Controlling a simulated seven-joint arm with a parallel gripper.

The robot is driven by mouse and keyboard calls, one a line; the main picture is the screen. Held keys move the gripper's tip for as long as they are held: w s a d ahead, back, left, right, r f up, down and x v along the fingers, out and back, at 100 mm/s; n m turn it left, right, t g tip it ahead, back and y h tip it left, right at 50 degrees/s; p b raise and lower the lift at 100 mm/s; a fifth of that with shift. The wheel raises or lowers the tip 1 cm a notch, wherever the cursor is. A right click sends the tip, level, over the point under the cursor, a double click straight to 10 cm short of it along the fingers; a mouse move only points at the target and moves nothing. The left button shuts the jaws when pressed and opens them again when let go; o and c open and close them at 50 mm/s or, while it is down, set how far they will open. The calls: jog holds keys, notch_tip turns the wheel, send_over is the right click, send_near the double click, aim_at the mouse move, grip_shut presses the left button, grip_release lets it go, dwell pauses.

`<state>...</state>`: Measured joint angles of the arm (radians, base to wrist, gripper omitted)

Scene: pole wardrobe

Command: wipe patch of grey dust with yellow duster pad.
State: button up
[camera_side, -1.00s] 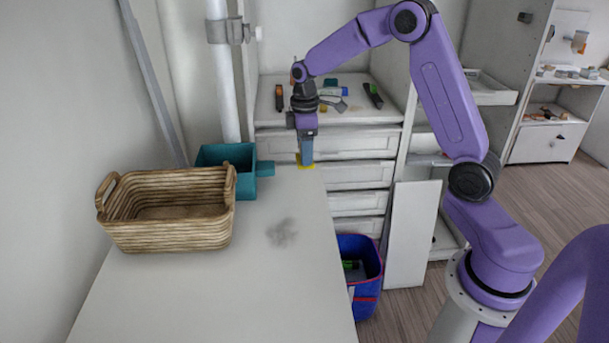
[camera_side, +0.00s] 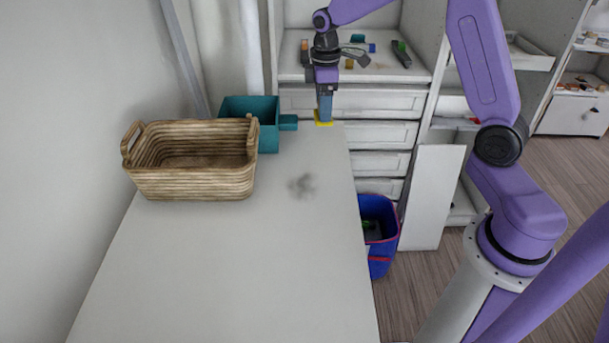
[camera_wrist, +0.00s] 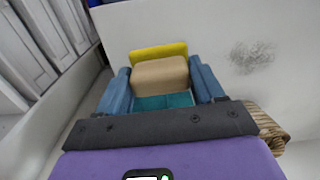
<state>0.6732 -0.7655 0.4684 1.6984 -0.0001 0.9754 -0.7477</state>
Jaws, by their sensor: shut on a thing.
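The patch of grey dust (camera_side: 301,186) lies on the white table top, right of the basket and nearer the camera than my gripper. It also shows in the wrist view (camera_wrist: 250,57) at the upper right. My gripper (camera_wrist: 161,78) points down at the far right end of the table, with blue fingers on both sides of the duster's tan block. The yellow duster pad (camera_side: 324,122) shows below the fingers, apart from the dust. In the wrist view its yellow edge (camera_wrist: 158,51) sticks out past the tan block. I cannot tell whether the pad touches the table.
A wicker basket (camera_side: 192,186) and a teal bin (camera_side: 262,112) stand at the table's left and far side. A blue bin (camera_side: 380,232) is beyond the right edge. Drawers and a shelf with small items (camera_side: 401,54) are behind. The near table top is clear.

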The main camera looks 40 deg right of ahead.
jog(key=s+a, duration=0.3)
jog(key=a, duration=0.4)
jog(key=s+a, duration=0.4)
jog(key=a, duration=0.3)
jog(key=shift+a+f, duration=0.3)
jog(key=shift+f, duration=0.15)
jog(key=shift+s, duration=0.1)
jog(key=shift+s+a+f, duration=0.25)
jog(key=shift+s+a, duration=0.7)
jog(key=shift+s, duration=0.2)
jog(key=shift+s+a+f, duration=0.25)
jog(key=shift+s+a, duration=0.65)
jog(key=shift+s, duration=0.25)
jog(key=shift+f, duration=1.85)
jog(key=shift+f, duration=0.65)
